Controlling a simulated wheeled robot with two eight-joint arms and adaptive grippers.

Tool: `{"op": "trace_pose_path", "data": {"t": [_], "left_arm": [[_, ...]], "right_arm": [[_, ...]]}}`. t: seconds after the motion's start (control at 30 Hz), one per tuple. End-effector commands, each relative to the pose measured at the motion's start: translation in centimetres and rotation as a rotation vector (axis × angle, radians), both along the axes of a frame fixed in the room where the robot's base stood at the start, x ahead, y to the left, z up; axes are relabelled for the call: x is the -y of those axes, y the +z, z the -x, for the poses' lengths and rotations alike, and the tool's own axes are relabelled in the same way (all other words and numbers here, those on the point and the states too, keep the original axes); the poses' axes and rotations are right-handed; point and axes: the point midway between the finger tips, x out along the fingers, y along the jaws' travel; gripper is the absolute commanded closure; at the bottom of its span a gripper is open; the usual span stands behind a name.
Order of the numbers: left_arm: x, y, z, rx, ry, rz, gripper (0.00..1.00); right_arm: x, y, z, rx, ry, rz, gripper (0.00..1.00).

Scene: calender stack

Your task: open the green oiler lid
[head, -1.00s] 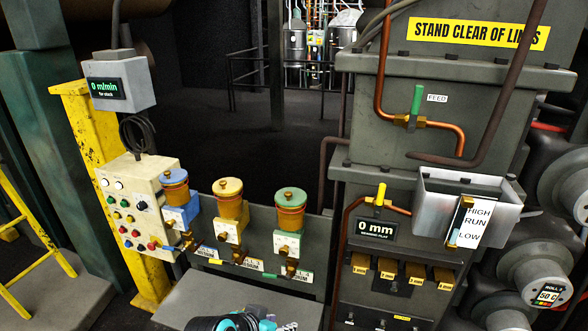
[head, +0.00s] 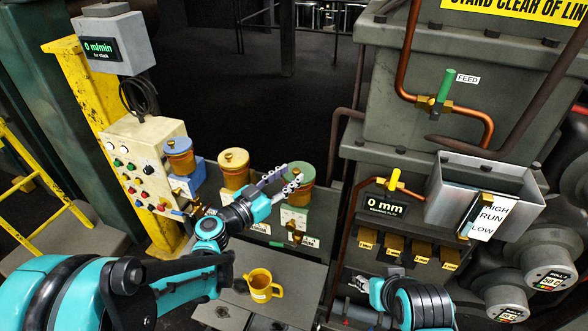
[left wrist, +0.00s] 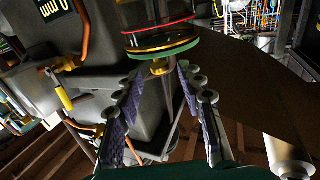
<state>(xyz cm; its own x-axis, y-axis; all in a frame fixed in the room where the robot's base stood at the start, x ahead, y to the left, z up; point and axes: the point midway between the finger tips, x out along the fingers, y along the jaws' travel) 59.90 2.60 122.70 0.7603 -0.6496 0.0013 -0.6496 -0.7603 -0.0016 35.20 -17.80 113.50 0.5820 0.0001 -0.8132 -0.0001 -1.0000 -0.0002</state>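The green-lidded oiler (head: 300,190) is an amber cup with a green lid, standing rightmost of three oilers. Its lid (left wrist: 165,50) looks closed in the left wrist view, with a brass knob (left wrist: 159,67) pointing toward my gripper. My left gripper (head: 284,179) is open and empty at the left of this lid in the head view, its fingers hiding part of it. In the left wrist view, the open fingertips (left wrist: 161,76) stand on either side of the knob, with gaps. My right gripper (head: 372,290) shows partly at the bottom; its fingers are unclear.
Blue (head: 178,160) and yellow (head: 233,170) lidded oilers stand to the left. A yellow jug (head: 260,283) stands on the grey ledge below my left gripper. The feed pipe (head: 462,118), grey tray (head: 440,198) and brass blocks (head: 394,245) are at the right.

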Motion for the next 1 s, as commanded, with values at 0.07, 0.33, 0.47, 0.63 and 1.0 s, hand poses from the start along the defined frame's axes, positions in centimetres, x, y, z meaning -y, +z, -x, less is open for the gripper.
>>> {"op": "trace_pose_path", "data": {"t": [0.07,0.33,0.47,0.63,1.0], "left_arm": [[1.0,-0.1,-0.9,0.000,-0.003,0.000,0.62],[2.4,0.0,-2.7,-0.001,-0.001,0.000,0.62],[2.4,0.0,-2.8,-0.001,0.000,0.000,0.62],[2.4,0.0,-2.7,-0.001,0.000,0.000,0.77],[2.4,0.0,-2.7,-0.001,0.000,0.000,1.00]], "right_arm": [[0.0,-0.1,0.0,0.000,0.000,0.000,0.60],[0.0,-0.2,0.0,0.000,0.000,0.000,0.60],[0.0,-0.2,0.0,0.000,0.000,0.000,0.60],[0.0,-0.2,0.0,0.000,0.000,0.000,0.60],[0.0,-0.2,0.0,0.000,0.000,0.000,0.60]]}}
